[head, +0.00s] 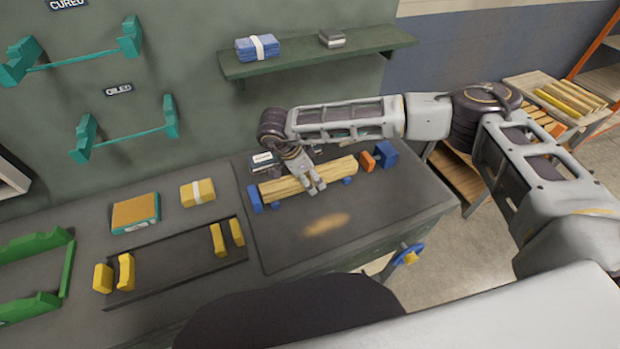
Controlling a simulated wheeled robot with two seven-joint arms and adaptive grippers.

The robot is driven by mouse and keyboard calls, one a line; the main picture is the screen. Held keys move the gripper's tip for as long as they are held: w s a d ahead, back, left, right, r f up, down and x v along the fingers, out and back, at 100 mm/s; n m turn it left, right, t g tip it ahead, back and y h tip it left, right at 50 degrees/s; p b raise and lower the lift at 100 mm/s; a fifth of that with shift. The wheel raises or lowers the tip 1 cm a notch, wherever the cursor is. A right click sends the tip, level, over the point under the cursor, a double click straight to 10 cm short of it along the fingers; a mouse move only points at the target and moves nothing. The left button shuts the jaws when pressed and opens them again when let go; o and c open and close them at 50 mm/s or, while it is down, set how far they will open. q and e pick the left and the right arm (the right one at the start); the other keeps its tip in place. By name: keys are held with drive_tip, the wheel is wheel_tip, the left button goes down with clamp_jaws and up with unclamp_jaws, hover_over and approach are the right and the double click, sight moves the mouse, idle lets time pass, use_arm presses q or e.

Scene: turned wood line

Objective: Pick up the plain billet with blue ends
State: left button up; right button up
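A pale wooden billet (335,171) lies lengthwise across the right part of the dark bench. A blue block (254,198) is at its left end, and I cannot tell whether it touches or belongs to the billet. Small blue supports (347,181) show along its front side. My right gripper (316,188) comes in from behind, its fingers angled down over the middle of the billet and hiding part of it. The fingertips look slightly apart, but I cannot tell whether they grip the wood. My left gripper is not in view.
An orange block (368,161) and a larger blue block (386,154) stand right of the billet. A dark rack with yellow posts (126,271), a yellow bundle (198,193) and an orange-topped box (136,212) are to the left. The bench in front of the billet is clear.

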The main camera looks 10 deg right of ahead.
drive_tip(key=c, duration=1.4)
drive_tip(key=shift+r, duration=0.7)
wheel_tip(320, 180, up, 8)
drive_tip(key=shift+f+b, duration=0.2)
drive_tip(key=shift+b, duration=0.5)
drive_tip(key=shift+r, duration=0.5)
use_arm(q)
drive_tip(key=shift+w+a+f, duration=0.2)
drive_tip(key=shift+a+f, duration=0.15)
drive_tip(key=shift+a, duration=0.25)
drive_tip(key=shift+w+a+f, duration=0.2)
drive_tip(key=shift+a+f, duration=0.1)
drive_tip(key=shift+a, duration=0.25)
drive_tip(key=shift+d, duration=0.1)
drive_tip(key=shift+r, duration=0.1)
